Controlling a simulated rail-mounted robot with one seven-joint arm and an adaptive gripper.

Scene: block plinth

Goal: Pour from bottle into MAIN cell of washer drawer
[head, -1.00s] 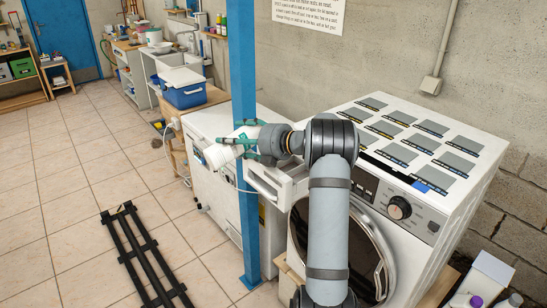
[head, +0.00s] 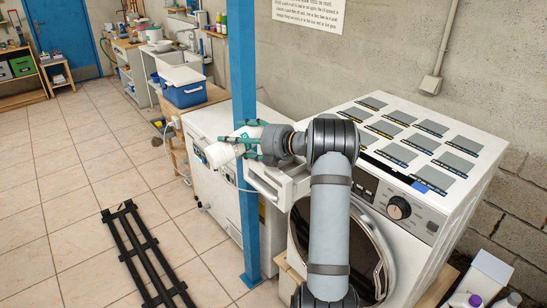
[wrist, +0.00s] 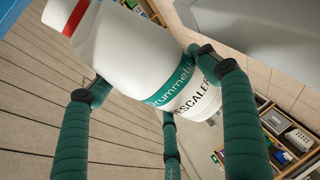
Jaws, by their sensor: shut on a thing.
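My gripper (head: 246,142) has green padded fingers and is shut on a white bottle (head: 222,154). In the wrist view the bottle (wrist: 130,65) has a teal band and lettering ending in "ESCALER", with a red stripe near the upper left; green fingers (wrist: 145,85) close around it. The bottle lies strongly tilted in the head view. Its mouth cannot be made out. The washer's drawer (head: 277,186) is pulled out at the machine's upper left front, just below and right of the gripper. The arm and gripper partly cover it, and its cells cannot be told apart.
A blue post (head: 247,225) rises close by, behind the gripper. The washer (head: 455,215) has grey panels on its top. A white appliance (head: 215,195) stands to the left. A black rack (head: 140,250) lies on the tiled floor. Containers (head: 485,280) stand at lower right.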

